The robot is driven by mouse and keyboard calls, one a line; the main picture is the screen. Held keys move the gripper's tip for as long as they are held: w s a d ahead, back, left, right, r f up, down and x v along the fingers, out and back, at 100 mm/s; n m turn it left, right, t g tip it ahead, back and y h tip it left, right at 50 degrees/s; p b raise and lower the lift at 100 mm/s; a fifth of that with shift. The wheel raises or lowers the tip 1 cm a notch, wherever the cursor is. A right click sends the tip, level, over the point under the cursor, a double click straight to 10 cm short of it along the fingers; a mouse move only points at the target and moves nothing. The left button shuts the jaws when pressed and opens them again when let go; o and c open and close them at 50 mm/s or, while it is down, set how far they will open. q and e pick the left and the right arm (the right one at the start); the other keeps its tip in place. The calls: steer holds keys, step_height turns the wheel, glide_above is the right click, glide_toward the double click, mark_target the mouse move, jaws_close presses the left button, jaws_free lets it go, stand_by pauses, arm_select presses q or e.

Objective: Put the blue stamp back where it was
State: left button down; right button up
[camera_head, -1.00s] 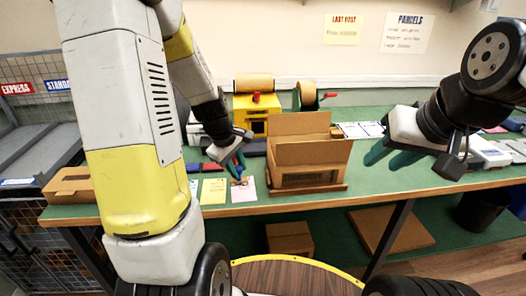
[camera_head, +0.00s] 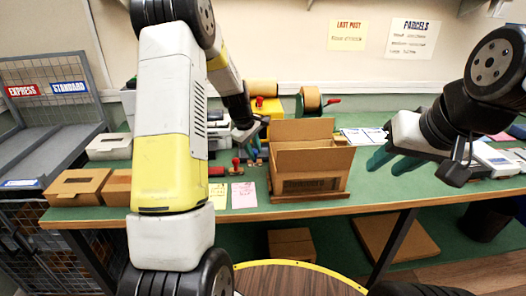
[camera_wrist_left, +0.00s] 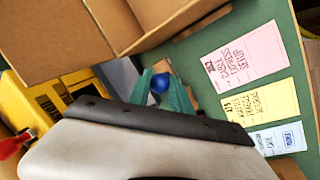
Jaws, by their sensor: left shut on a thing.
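The blue stamp shows in the left wrist view as a round blue knob (camera_wrist_left: 159,83) between the teal fingertips. My left gripper (camera_head: 252,147) is shut on it, behind the cards and left of the open cardboard box. The stamp's base is hidden in that view, and I cannot tell whether it touches the bench. A red-topped stamp (camera_head: 236,164) stands just left of the gripper. A pink card (camera_head: 243,195) and a yellow card (camera_head: 218,196) lie in front. My right gripper (camera_head: 390,160) is open and empty, right of the box.
The open cardboard box (camera_head: 308,165) stands close to the left gripper's right. A yellow tape machine (camera_head: 265,105) stands behind. Small brown boxes (camera_head: 77,187) sit at the bench's left end. The green bench top (camera_head: 385,185) is clear in front of the right gripper.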

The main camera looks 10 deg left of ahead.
arm_select(q)
steer(key=shift+f, duration=1.6)
steer(key=shift+f, duration=0.15)
steer(key=c, duration=1.2)
jaws_free()
steer(key=shift+o, duration=0.2)
steer(key=s+r+m, duration=0.1)
steer(key=s+r, duration=0.3)
steer(key=r, duration=0.5)
steer(key=s+r+m, duration=0.2)
steer(key=s+r, duration=0.3)
steer(key=r, duration=0.4)
steer(key=s+d+r+m+t, duration=0.1)
steer(key=s+r+m, duration=0.1)
steer(key=s, duration=0.6)
steer(key=s+d+r+m+t, duration=0.1)
steer(key=s+d+r+m, duration=0.1)
steer(key=s, duration=0.6)
steer(key=s+d+r+m+t, duration=0.1)
steer(key=s+r+m, duration=0.2)
steer(key=s+m, duration=0.2)
steer(key=s, duration=0.3)
steer(key=shift+d+r+m, duration=0.2)
steer(key=shift+d+m, duration=0.15)
steer(key=shift+m, duration=0.05)
